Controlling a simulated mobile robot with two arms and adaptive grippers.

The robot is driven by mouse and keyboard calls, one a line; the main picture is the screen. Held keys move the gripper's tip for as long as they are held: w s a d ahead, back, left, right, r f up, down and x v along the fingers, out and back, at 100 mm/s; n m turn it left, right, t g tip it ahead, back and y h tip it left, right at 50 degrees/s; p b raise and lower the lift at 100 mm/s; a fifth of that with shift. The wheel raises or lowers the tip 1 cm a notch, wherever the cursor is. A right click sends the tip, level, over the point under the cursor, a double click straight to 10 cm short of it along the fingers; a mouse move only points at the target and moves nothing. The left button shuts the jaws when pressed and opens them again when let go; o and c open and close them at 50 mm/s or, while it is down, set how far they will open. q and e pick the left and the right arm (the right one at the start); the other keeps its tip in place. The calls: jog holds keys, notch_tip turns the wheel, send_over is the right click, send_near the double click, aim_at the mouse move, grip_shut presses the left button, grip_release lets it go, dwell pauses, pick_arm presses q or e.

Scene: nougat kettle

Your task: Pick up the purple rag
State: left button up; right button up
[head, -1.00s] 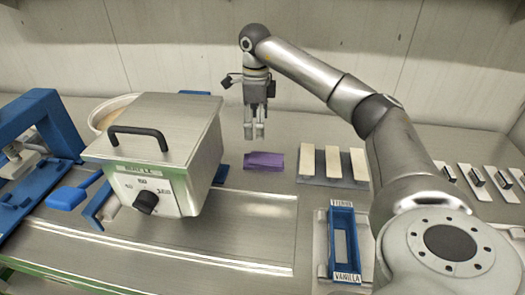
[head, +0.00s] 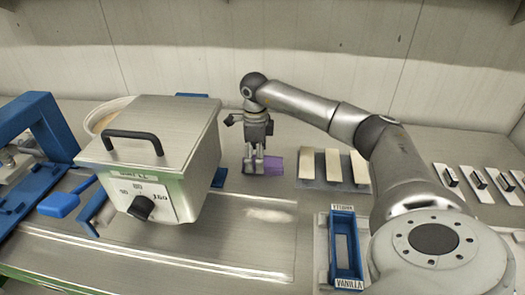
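The purple rag (head: 274,164) lies folded and flat on the steel counter, just right of the metal kettle. My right gripper (head: 253,171) points straight down at the rag's left part, its fingertips at about the rag's level and overlapping it in view. The two fingers look close together with a narrow gap; I cannot tell whether they touch or grip the cloth. The fingers hide the rag's left end. My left gripper is not in view.
The metal kettle (head: 158,150) with a black handle and knob stands close left of the rag. A plate with pale bars (head: 333,182) lies to its right. A blue tray labelled vanilla (head: 333,250) is in front right. A blue scoop (head: 58,205) lies at left.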

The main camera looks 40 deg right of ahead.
jog(key=shift+f, duration=0.85)
jog(key=shift+c, duration=0.4)
jog(key=c, duration=1)
jog(key=shift+r, duration=0.15)
notch_tip(320, 180, up, 10)
jog(key=b, duration=0.1)
